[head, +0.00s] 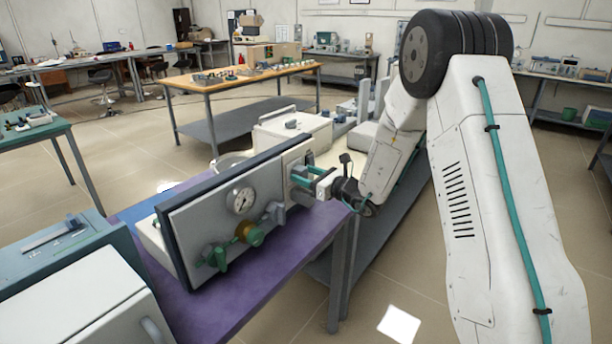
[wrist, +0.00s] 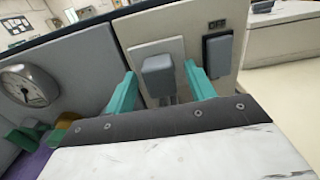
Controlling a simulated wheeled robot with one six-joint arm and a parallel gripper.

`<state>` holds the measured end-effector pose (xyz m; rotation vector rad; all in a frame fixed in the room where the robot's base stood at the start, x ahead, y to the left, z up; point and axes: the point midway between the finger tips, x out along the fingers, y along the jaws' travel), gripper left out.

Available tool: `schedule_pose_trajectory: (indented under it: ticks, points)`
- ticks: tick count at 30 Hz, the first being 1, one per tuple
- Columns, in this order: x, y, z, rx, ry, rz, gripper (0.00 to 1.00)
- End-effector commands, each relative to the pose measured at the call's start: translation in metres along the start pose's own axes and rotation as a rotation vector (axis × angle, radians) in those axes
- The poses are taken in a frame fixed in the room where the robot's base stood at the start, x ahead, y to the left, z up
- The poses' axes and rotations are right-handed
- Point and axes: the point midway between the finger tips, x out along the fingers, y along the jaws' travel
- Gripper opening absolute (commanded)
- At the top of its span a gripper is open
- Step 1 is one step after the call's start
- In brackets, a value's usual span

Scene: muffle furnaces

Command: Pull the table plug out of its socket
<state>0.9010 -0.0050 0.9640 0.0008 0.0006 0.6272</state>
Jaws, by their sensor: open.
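A grey block-shaped plug (wrist: 158,78) sits on the light socket plate (wrist: 150,30) of the upright panel, with a grey stem or cord below it. My gripper (wrist: 160,70) is open, with one teal finger on each side of the plug and gaps showing. In the head view my gripper (head: 297,176) is at the panel's right end, and it mostly hides the plug there. A second grey block (wrist: 218,54) in a dark frame is just right of the right finger, with a small dark label above it.
The panel (head: 187,228) stands on a purple-topped table (head: 222,300) and carries a gauge (head: 240,200), a yellow-brown valve (head: 248,233) and a green valve (head: 218,257). A white-fronted box (head: 75,310) stands at the near left. A pale box (head: 292,130) is behind the panel.

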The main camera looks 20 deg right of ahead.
Motion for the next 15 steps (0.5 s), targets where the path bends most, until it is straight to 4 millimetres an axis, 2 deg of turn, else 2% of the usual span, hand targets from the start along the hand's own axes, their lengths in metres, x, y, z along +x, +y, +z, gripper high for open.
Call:
schedule_pose_trajectory:
  ticks: [8,14,15]
  points:
    - [0.0027,0.0005,0.0000,0.000,0.000,0.001,0.55]
    - [0.0024,0.0003,0.0001,-0.001,0.000,0.001,0.02]
    - [0.0023,0.0003,0.0001,-0.001,0.000,0.001,0.00]
